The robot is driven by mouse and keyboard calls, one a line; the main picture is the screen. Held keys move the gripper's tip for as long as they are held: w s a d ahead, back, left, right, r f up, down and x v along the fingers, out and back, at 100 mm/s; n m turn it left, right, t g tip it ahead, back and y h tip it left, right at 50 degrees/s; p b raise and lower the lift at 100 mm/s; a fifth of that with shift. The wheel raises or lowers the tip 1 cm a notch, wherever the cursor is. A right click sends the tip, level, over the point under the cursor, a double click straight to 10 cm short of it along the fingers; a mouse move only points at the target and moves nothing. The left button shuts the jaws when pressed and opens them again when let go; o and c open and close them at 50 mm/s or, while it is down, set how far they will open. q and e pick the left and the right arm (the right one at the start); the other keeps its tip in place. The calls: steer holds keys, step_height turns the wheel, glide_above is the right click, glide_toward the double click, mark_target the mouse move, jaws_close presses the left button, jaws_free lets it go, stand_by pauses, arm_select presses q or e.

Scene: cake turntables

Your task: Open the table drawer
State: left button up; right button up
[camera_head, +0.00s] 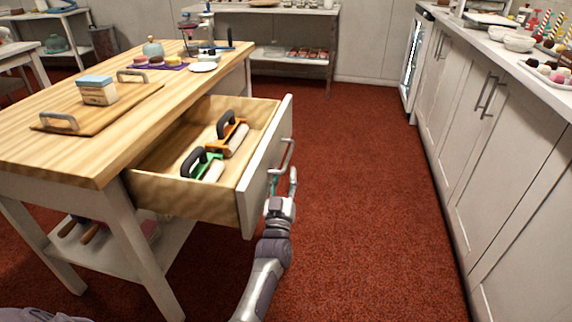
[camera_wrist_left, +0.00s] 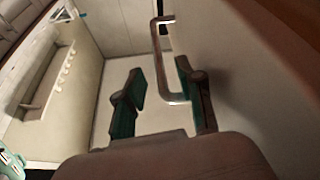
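The wooden table (camera_head: 110,120) has its drawer (camera_head: 262,170) pulled well out toward the right, showing its inside. The metal drawer handle (camera_head: 288,155) is on the white front panel and also shows in the left wrist view (camera_wrist_left: 160,50). My left gripper (camera_head: 282,184) is at the near end of the handle. In the left wrist view my left gripper (camera_wrist_left: 160,95) has its teal fingers apart, with the handle's end between them, close to the right finger. Contact cannot be told. My right gripper is not in view.
A wooden tray (camera_head: 130,100) with a small box (camera_head: 97,90) sits on the tabletop. White cabinets (camera_head: 490,150) line the right. The red floor (camera_head: 350,200) between is clear.

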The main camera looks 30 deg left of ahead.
arm_select(q)
steer(key=v, duration=0.7)
stand_by(0.3)
